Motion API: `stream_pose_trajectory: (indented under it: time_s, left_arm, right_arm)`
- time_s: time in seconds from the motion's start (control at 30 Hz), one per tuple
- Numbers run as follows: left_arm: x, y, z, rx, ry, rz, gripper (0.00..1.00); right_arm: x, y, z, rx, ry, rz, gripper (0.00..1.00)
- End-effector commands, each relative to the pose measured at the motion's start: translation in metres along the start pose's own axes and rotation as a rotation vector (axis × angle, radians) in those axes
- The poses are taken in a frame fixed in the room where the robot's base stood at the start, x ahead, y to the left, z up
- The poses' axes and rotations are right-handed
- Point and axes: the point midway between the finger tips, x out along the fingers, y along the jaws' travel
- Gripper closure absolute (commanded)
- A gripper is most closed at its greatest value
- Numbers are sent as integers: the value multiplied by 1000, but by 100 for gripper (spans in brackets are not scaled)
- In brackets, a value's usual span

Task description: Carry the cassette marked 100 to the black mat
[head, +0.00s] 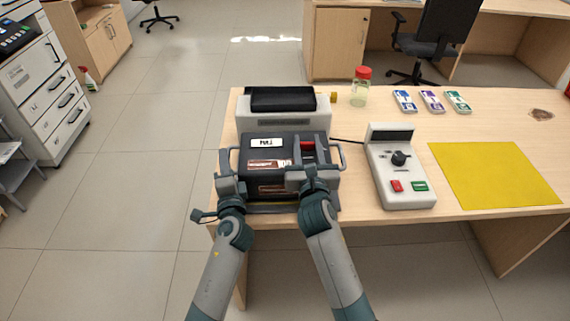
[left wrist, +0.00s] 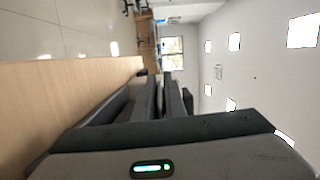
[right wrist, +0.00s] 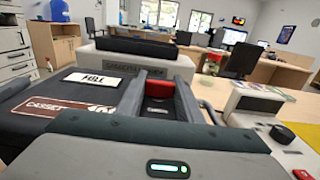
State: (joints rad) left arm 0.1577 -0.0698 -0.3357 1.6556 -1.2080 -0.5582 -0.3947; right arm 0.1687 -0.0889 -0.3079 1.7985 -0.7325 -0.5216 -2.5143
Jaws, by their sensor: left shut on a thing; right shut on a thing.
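A black cassette (head: 270,154) stands at the left end of the counter, in front of a grey machine. It has a white FULL label and a brown-red label, also seen in the right wrist view (right wrist: 70,106); I cannot read its number for certain. My left gripper (head: 229,163) is shut at the cassette's left side handle. My right gripper (head: 308,155) is shut on a red and black piece (right wrist: 158,92) at the cassette's right top. The left wrist view shows mostly fingers (left wrist: 158,100). I cannot make out a black mat.
The grey machine (head: 280,124) with a black top stands behind the cassette. A control box (head: 402,190) with knob and buttons stands to its right.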

Motion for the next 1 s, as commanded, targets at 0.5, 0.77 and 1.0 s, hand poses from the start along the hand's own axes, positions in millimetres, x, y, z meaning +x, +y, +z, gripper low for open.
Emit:
stream_pose_trajectory:
  time_s: [0.5,0.77,1.0]
  left_arm:
    - [1,-39,-3,-3,4,-6,100]
    - [1,-45,-4,-3,4,-6,100]
    - [1,-45,-4,-3,5,-6,100]
  right_arm:
    - [1,-1,38,1,-3,-2,100]
    - [1,-1,44,0,-3,-2,100]
    - [1,-1,44,0,-3,-2,100]
